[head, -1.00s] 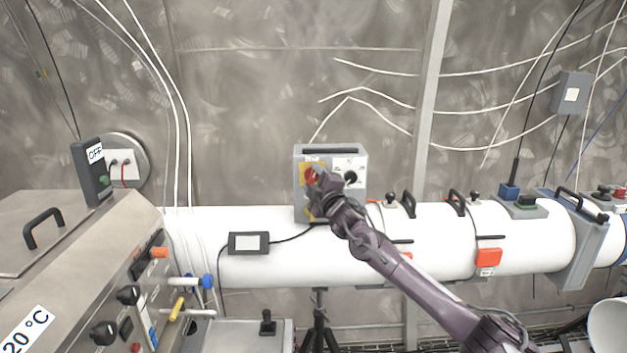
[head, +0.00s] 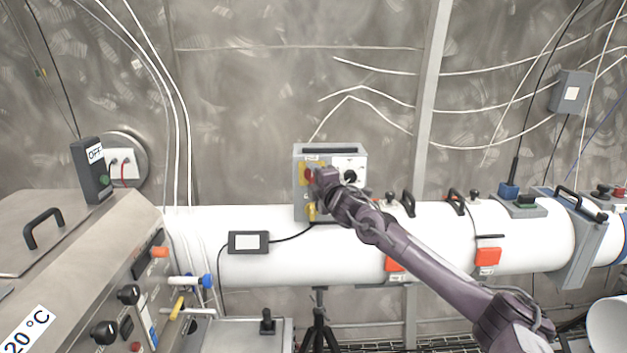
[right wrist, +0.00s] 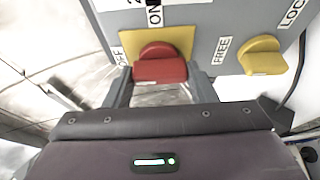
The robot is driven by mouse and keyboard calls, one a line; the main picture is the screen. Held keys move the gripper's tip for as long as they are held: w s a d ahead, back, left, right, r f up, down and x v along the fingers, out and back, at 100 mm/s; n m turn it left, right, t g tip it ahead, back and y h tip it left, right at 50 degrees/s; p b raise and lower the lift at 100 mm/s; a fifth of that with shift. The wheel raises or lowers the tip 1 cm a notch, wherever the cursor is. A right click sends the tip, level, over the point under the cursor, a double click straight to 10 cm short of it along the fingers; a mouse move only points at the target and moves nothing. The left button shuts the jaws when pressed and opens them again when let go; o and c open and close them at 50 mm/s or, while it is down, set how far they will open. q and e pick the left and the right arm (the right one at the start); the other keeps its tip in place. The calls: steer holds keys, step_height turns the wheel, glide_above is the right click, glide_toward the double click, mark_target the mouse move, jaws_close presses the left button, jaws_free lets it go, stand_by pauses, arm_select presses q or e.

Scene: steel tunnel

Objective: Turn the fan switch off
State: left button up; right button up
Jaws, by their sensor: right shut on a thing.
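The fan switch is most likely the red rotary knob (right wrist: 160,68) on a yellow plate, with an OFF label to its left and an ON label above it in the right wrist view. Its bar lies crosswise in that view, level between the fingers. My right gripper (right wrist: 158,82) is shut on the knob, one finger at each end. In the head view, the grey control box (head: 330,156) sits on the white pipe, and my right gripper (head: 317,182) covers part of its front. My left gripper is out of view.
A yellow knob (right wrist: 262,57) with FREE and LOCK labels is close to the right finger. A black knob (head: 350,176) is on the box's right side. Black handles (head: 408,203) stand on the white pipe (head: 300,262). A steel cabinet (head: 75,250) is at the left.

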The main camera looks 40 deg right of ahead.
steer(key=shift+f, duration=0.15)
steer(key=o, duration=1)
steer(key=shift+a, duration=0.1)
steer(key=shift+b+v, duration=1.75)
steer(key=shift+v, duration=2.1)
